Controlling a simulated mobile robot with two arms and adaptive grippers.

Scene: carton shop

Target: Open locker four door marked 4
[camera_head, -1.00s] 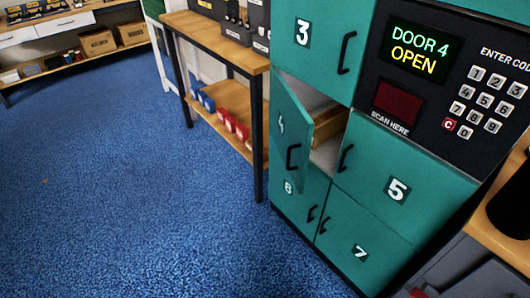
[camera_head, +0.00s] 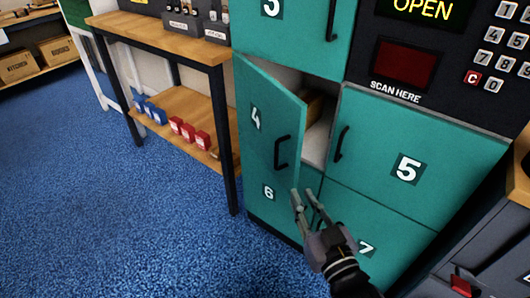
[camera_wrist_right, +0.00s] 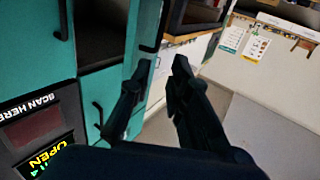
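The teal locker door marked 4 (camera_head: 262,135) stands ajar, its free right edge swung out from the cabinet. Its dark handle (camera_head: 281,152) is near that edge. Through the gap a brown item (camera_head: 314,106) shows inside the compartment, partly hidden by the door. My right gripper (camera_head: 309,198) is open and empty, in front of the lower part of the locker, below and right of the handle. Its two parted fingers also show in the right wrist view (camera_wrist_right: 160,72). I cannot tell whether they touch the door. My left gripper is out of view.
Doors 5 (camera_head: 440,150) and 7 (camera_head: 390,225) are closed. The locker screen (camera_head: 425,10) reads OPEN. A wooden shelf table (camera_head: 165,38) with bins stands left of the locker. Blue floor (camera_head: 120,220) is clear at lower left.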

